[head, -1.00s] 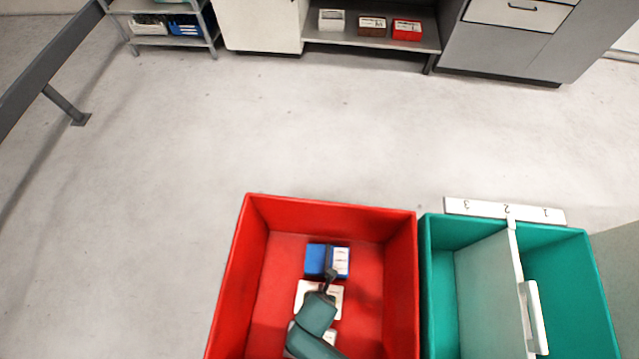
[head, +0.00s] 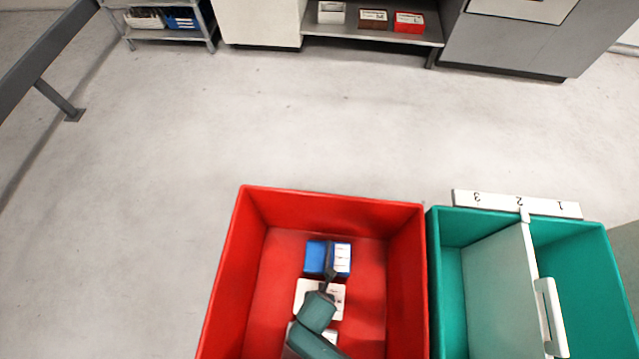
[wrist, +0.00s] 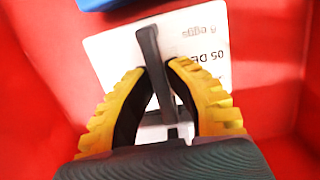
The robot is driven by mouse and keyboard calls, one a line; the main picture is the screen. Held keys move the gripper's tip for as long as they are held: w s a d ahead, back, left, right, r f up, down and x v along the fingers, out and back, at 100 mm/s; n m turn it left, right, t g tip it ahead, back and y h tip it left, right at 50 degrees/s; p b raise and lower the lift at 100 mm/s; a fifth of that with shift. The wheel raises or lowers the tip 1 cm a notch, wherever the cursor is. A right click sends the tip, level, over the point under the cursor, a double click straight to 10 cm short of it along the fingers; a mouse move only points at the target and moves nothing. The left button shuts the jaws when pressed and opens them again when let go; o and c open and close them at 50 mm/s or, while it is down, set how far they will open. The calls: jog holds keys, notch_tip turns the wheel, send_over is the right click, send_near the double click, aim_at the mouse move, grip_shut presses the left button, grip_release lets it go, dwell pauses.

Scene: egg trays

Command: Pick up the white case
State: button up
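A white case (head: 338,299) with dark print lies in the red bin, partly covered by my arm. In the wrist view a white case (wrist: 205,45) with upside-down "eggs" print lies beneath my fingers. My gripper (wrist: 157,68) has two ribbed yellow fingers over this case, their tips leaning inward close to a dark grey bar between them. I cannot tell whether that bar belongs to the gripper or the case, nor whether the fingers grip anything. Another white piece (head: 330,335) shows beside my arm, mostly hidden.
The red bin (head: 408,270) has high walls around the cases. A blue case (head: 315,256) with a white label sits just beyond the white one. A divided teal bin (head: 448,290) stands close on the right. Floor beyond is clear; shelves (head: 370,33) line the back.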

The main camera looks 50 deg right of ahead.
grip_shut()
